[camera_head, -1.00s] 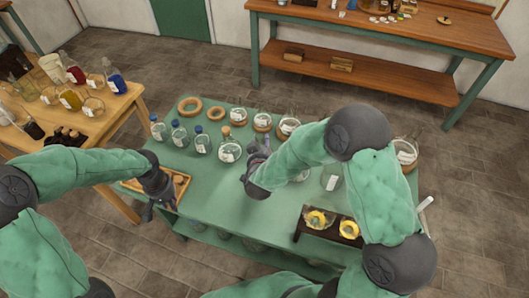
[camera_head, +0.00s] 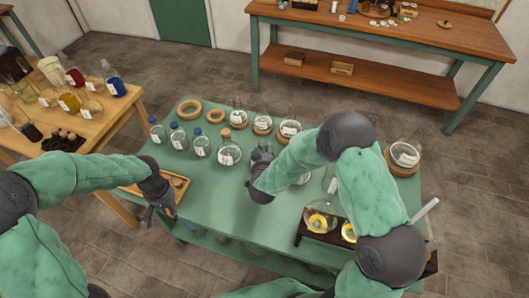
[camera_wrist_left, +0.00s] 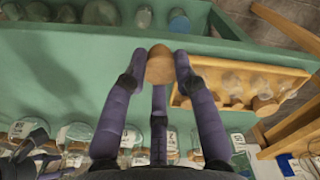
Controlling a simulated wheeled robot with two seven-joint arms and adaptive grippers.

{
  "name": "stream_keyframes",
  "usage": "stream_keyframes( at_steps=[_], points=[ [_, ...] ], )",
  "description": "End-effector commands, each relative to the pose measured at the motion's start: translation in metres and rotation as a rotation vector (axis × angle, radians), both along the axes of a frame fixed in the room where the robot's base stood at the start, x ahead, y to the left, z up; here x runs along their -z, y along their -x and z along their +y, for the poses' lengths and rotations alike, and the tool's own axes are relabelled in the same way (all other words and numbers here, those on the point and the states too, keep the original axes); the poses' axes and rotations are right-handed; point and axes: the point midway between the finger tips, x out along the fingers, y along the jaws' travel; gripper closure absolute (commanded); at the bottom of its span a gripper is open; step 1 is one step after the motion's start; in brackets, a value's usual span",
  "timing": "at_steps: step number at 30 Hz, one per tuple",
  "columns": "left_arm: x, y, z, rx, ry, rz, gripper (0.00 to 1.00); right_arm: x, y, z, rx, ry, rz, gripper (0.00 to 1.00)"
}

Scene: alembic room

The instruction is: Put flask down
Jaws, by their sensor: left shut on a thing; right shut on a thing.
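My left gripper (camera_head: 163,208) is at the left edge of the green table (camera_head: 220,185). In the left wrist view its fingers (camera_wrist_left: 158,60) are shut on a brown cork stopper (camera_wrist_left: 160,66). My right gripper (camera_head: 262,154) is above the middle of the green table, its fingers closed. What it holds is hidden or too small to make out. A round clear flask (camera_head: 320,212) stands over a yellow ring on the dark stand (camera_head: 303,236) at the front right. A corked round flask (camera_head: 229,153) stands left of my right gripper.
Blue-capped bottles (camera_head: 178,137) and labelled flasks on cork rings line the table's back. A wooden tray (camera_head: 136,189) with small corked glass pieces lies by my left gripper. A wooden table (camera_head: 105,125) with coloured bottles adjoins at left. The green table's middle front is clear.

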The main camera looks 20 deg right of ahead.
Motion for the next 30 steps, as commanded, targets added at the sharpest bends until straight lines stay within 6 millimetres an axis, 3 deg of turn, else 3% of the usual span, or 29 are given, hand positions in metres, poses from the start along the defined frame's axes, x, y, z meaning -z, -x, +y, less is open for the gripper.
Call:
stream_keyframes(
  at_steps=[2,3,5,18,23,30],
  points=[
    [0.003,0.000,0.000,0.000,0.000,0.000,1.00,0.002,-0.001,0.000,0.000,0.000,-0.002,1.00],
    [0.002,0.000,0.000,0.000,0.000,0.000,1.00,0.003,0.000,0.000,0.000,0.000,0.000,0.45],
    [0.002,0.000,0.000,0.000,0.000,0.000,1.00,0.002,0.000,0.000,0.000,0.000,0.001,0.30],
    [-0.002,0.000,0.000,0.000,0.000,0.000,1.00,-0.002,0.000,0.000,0.000,0.000,0.000,0.30],
    [-0.006,0.000,0.000,0.000,0.000,0.000,1.00,-0.011,0.020,0.008,-0.003,-0.001,0.001,0.30],
    [-0.017,0.000,0.000,0.000,0.000,0.000,1.00,-0.031,0.064,0.021,-0.004,0.000,0.001,0.30]
  ],
)
